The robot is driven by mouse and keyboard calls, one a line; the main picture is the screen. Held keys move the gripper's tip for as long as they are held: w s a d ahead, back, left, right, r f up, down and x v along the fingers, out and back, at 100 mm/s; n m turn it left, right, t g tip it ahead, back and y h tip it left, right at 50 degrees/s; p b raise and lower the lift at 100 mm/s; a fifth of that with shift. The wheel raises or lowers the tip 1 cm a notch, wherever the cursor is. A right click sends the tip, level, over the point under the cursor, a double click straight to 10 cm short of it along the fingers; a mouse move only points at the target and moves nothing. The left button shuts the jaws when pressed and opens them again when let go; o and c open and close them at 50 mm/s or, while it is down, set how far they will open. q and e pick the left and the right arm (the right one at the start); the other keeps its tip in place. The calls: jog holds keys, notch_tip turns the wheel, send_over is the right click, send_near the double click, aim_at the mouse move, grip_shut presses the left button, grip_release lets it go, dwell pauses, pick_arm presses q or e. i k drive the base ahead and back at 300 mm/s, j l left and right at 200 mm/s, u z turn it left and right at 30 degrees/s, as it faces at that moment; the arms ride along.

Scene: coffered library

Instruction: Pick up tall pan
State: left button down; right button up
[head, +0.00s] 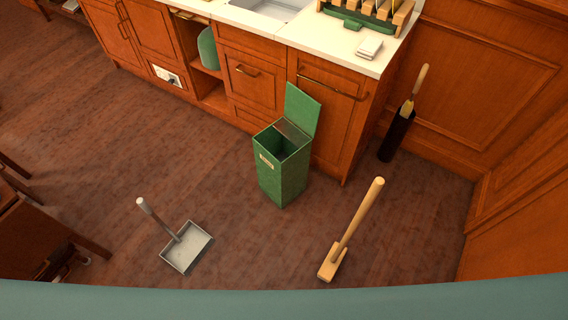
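A tall pan, a grey dustpan with an upright handle (188,248), stands on the dark wood floor at the lower left of the head view. Its flat tray lies on the floor. Its grey handle rises from the tray's rear toward the upper left and ends in a pale tip. Nothing touches it. Neither of my grippers is in view.
A green bin (283,175) with its lid up stands right of the pan, by the wooden cabinets (252,77). A wooden long-handled tool (355,225) stands further right. A dark chair (40,240) is at left. Floor around the pan is clear.

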aim_at(188, 258)
jog(key=j+u, duration=0.1)
jog(key=u, duration=1.3)
